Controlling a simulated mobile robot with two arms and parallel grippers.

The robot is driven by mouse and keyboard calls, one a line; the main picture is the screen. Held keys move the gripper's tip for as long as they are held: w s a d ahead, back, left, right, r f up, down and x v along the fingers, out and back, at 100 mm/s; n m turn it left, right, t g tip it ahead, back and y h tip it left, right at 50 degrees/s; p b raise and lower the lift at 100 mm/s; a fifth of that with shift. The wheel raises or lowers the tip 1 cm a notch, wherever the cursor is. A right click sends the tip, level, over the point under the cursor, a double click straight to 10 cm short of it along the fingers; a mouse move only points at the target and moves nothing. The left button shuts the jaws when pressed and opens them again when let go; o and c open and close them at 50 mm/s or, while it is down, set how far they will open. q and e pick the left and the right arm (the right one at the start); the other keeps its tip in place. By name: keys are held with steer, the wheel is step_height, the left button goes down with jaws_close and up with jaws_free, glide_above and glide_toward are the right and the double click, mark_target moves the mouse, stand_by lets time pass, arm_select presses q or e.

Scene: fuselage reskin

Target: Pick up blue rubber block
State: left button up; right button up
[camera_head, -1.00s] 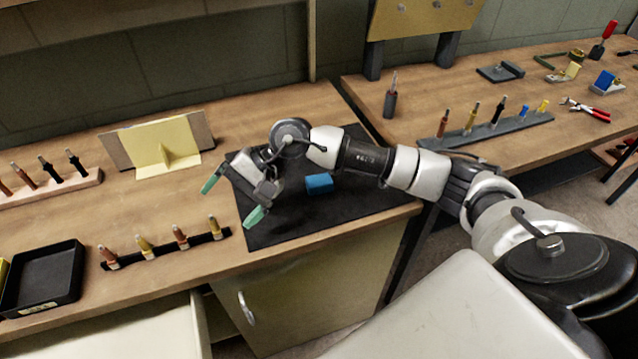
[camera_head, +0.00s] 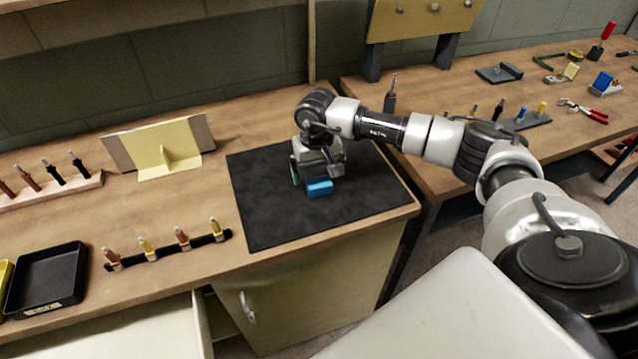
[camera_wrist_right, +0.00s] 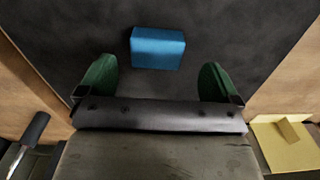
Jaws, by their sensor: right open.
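The blue rubber block (camera_head: 320,188) lies on the black mat (camera_head: 270,215) on the workbench. My right gripper (camera_head: 312,182) points down over the mat, right behind the block in the head view. In the right wrist view the block (camera_wrist_right: 157,48) sits just beyond and between the two green fingertips of the right gripper (camera_wrist_right: 158,75), nearer the left one. The fingers are wide apart and hold nothing. One finger is partly hidden behind the block and wrist in the head view. My left gripper is not in view.
A black tray (camera_head: 45,280) and a strip of several upright tools (camera_head: 165,250) stand on the left. A yellow stand (camera_head: 165,148) is at the back. A second bench (camera_head: 460,100) with tools is on the right. The mat around the block is clear.

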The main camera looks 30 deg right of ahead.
mark_target(319, 182)
step_height(319, 182, down, 4)
steer(key=shift+s+d+f+p, duration=0.1)
steer(key=shift+d+f+p, duration=0.05)
steer(key=shift+p, duration=0.4)
steer(key=shift+c, duration=0.4)
steer(key=c, duration=0.9)
